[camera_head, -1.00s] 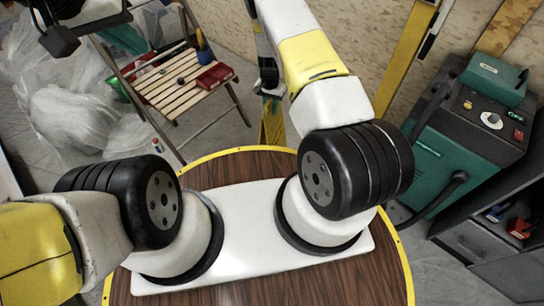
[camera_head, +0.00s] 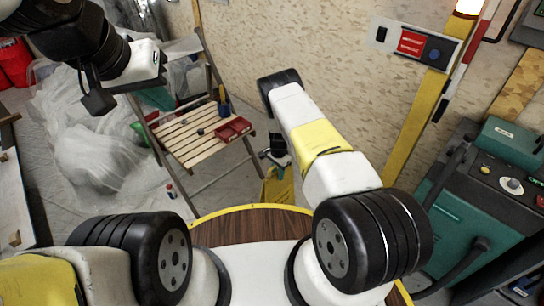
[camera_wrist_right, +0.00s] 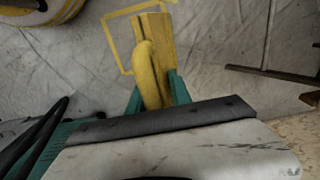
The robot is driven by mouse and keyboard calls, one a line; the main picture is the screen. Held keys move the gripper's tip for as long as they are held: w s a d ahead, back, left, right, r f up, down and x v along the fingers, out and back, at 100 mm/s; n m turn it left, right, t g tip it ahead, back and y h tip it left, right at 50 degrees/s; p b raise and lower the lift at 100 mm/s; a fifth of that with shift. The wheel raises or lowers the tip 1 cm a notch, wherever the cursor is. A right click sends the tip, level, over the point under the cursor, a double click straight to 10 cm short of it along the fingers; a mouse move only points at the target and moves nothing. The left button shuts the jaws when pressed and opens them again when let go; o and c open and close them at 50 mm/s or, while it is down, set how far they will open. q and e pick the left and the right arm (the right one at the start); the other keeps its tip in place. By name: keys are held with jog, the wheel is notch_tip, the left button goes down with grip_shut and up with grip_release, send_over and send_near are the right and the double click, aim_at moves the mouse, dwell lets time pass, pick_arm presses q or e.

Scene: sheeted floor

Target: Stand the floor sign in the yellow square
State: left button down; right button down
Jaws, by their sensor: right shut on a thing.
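The yellow floor sign (camera_head: 278,188) hangs from my right gripper (camera_head: 278,156), beyond the front edge of my round base. In the right wrist view the sign (camera_wrist_right: 158,55) is seen from above, with its curved handle between the two teal fingers of the right gripper (camera_wrist_right: 154,92). The fingers are shut on it. A thin yellow square outline (camera_wrist_right: 106,40) lies on the sheeted floor, partly hidden behind the sign. I cannot tell whether the sign touches the floor. My left gripper (camera_head: 97,98) is raised at the upper left, away from the sign; its jaws are unclear.
A slatted wooden stand (camera_head: 190,138) with a red tray (camera_head: 233,129) stands left of the sign. Crumpled plastic sheeting (camera_head: 85,140) lies further left. A green machine (camera_head: 480,195) and a yellow post (camera_head: 415,125) are at the right. A chipboard wall (camera_head: 310,45) closes the back.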

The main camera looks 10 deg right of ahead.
jog(key=s+d+f, duration=0.4)
jog(key=s, duration=0.5)
jog(key=shift+s+d+f, duration=0.2)
jog(key=shift+s+d, duration=0.2)
jog(key=c, duration=1.2)
grip_release()
jog(key=shift+s+f, duration=0.1)
jog(key=shift+f, duration=0.05)
jog(key=shift+o, duration=0.2)
